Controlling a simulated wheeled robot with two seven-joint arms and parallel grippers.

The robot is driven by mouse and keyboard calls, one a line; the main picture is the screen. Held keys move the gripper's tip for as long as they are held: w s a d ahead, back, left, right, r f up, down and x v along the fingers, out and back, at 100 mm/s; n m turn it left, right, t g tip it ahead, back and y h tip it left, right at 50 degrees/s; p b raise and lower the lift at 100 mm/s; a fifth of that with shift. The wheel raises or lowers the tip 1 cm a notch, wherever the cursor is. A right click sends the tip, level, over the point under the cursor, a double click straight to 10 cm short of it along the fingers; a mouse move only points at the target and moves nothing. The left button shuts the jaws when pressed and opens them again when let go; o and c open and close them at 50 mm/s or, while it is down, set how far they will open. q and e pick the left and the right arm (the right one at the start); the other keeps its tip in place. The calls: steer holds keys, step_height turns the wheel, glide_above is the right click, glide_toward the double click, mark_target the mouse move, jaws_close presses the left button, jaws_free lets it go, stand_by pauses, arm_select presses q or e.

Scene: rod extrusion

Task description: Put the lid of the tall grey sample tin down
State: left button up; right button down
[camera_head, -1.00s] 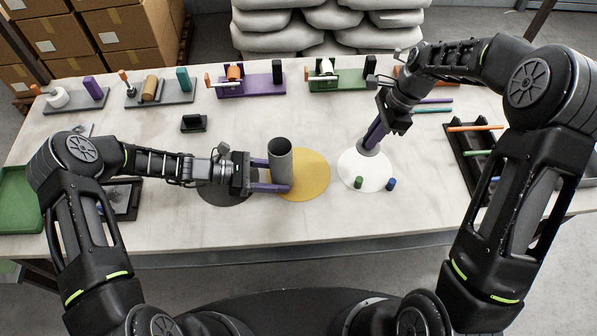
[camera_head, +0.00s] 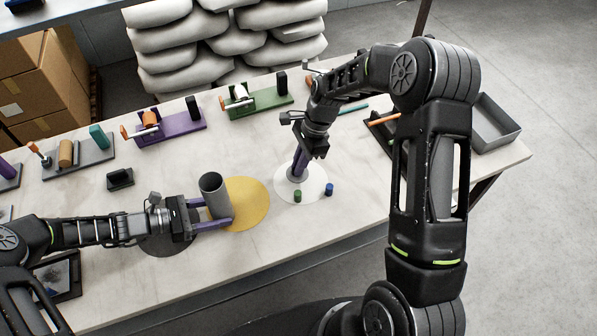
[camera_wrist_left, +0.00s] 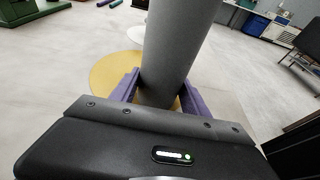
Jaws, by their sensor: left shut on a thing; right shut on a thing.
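The tall grey sample tin (camera_head: 213,188) stands upright and open-topped at the left edge of the yellow disc (camera_head: 250,203). My left gripper (camera_head: 222,214) is shut on it with purple fingers low on its sides. The tin also fills the middle of the left wrist view (camera_wrist_left: 172,50), between the fingers. My right gripper (camera_head: 298,168) points down, shut on the small grey lid (camera_head: 296,177) over the white disc (camera_head: 312,180). I cannot tell whether the lid touches the disc.
A green cylinder (camera_head: 297,196) and a blue cylinder (camera_head: 329,189) stand at the white disc's front, close to the lid. A dark disc (camera_head: 163,247) lies under my left gripper. Purple (camera_head: 178,133) and green (camera_head: 262,103) fixtures line the back. The front right table is clear.

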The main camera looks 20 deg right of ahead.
steer(key=shift+f, duration=1.85)
steer(key=shift+f, duration=0.1)
steer(key=c, duration=1.5)
jaws_free()
steer(key=shift+c, duration=0.2)
steer(key=v, duration=1.2)
steer(key=shift+o, duration=0.3)
